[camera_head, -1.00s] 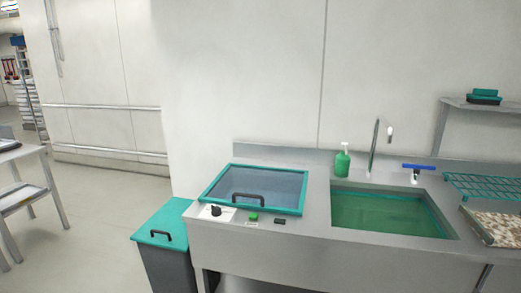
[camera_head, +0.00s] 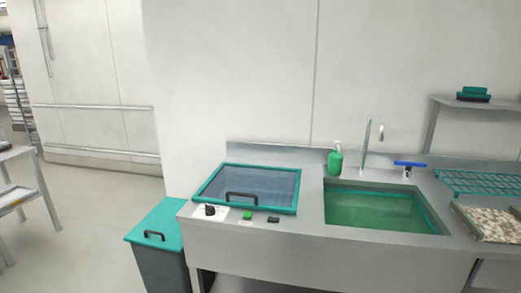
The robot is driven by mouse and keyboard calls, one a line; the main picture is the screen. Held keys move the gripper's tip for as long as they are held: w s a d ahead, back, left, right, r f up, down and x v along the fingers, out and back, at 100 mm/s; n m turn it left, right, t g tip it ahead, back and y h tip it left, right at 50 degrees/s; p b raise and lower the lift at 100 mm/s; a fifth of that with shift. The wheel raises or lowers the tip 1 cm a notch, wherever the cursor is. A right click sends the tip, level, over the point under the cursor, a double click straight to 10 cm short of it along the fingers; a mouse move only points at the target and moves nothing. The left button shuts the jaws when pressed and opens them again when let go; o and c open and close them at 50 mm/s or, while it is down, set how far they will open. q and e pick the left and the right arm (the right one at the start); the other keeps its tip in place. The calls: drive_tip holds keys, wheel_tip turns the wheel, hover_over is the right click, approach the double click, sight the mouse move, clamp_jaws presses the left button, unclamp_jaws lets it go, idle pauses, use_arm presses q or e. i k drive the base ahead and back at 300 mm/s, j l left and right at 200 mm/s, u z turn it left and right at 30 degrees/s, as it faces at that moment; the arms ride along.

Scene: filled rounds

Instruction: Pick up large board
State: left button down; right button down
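Neither of my grippers is in view.
The steel counter (camera_head: 300,228) holds a teal-framed lidded unit (camera_head: 250,187), a green bottle (camera_head: 335,160) and a sink of green liquid (camera_head: 375,210). A teal rack (camera_head: 480,182) lies behind the board. A teal-lidded bin (camera_head: 158,222) stands left. The floor at left is open.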

sight(497, 226)
drive_tip(key=z, duration=1.65)
